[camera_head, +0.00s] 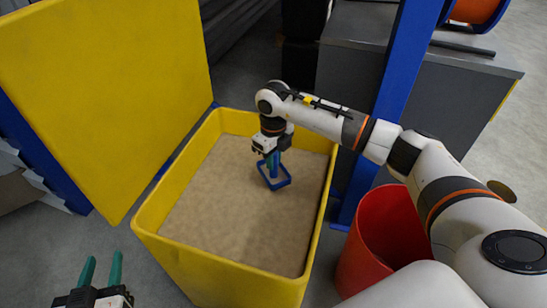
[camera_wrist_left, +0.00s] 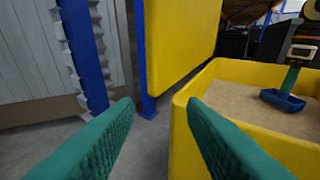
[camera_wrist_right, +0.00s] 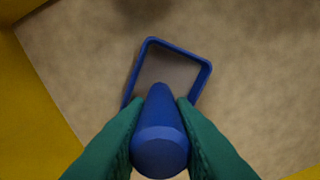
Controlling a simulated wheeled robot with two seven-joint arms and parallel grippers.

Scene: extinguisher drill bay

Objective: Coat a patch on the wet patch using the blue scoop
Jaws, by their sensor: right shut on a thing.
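The blue scoop (camera_head: 279,186) is inside the yellow sand bin (camera_head: 215,262), at or just above the sand right of the middle. My right gripper (camera_head: 272,160) is shut on its upright handle, which also shows in the right wrist view (camera_wrist_right: 160,150) between the green fingers. The scoop's pan points away from the fingers there; its inside looks brownish, and I cannot tell how much sand it holds. The left wrist view also shows the scoop (camera_wrist_left: 283,101). My left gripper (camera_head: 102,262) is open and empty, outside the bin at the front left. I cannot make out a wet patch.
The bin's yellow lid (camera_head: 110,90) stands raised on the left. A red bucket (camera_head: 385,230) stands on the floor right of the bin. A blue post (camera_head: 396,75) and a grey cabinet (camera_head: 450,100) stand behind it. Floor is bare between my left gripper and the bin.

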